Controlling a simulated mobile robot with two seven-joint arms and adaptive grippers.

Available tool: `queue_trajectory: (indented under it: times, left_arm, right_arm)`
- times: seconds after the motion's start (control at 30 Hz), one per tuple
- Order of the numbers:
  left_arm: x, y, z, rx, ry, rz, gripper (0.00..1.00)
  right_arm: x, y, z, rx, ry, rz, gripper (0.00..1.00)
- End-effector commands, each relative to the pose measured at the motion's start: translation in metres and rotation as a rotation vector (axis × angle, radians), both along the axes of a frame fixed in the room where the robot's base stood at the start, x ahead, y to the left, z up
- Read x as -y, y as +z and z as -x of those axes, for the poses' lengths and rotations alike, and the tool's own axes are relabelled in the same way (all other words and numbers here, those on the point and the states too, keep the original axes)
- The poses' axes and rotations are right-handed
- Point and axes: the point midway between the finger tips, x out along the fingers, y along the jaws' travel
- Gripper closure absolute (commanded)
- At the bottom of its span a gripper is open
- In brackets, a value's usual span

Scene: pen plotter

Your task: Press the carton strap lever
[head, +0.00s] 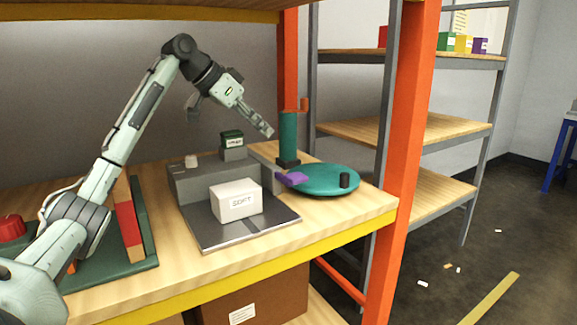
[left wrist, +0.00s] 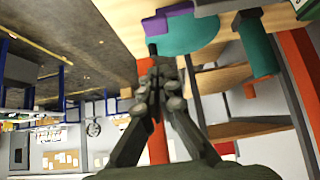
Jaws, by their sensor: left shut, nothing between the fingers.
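A white carton (head: 237,201) marked "SOFT" sits on the dark plate (head: 265,228) of a grey machine (head: 195,183). A dark green block (head: 232,138) with a small label stands on a grey post behind it; I cannot tell if it is the strap lever. A teal column (head: 288,136) with an orange side piece (head: 304,104) stands to its right. My left gripper (head: 268,131) is shut and empty, raised in front of or beside the column; the depth between them is unclear. The shut fingers (left wrist: 157,82) also show in the left wrist view. My right gripper is out of view.
A green tray (head: 145,232) with a red-and-tan bar lies left. An orange rack post (head: 395,150) stands at the shelf's right end.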

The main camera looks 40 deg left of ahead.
Motion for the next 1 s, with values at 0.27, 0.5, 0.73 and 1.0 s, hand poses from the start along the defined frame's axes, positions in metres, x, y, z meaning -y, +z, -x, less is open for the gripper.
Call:
queue_trajectory:
  times: [0.27,0.5,0.73,1.0]
  left_arm:
    - [0.003,-0.007,-0.007,-0.001,-0.001,0.003,1.00]
    - [0.016,-0.039,-0.035,-0.003,-0.002,0.003,1.00]
    - [0.029,-0.072,-0.067,-0.002,-0.001,0.002,1.00]
    - [0.027,-0.106,-0.066,-0.001,0.001,0.000,1.00]
  right_arm:
    - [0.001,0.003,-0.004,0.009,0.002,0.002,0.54]
    - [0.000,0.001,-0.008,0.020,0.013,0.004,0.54]
    - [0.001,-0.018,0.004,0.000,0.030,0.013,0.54]
    - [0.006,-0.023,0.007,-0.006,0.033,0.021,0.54]
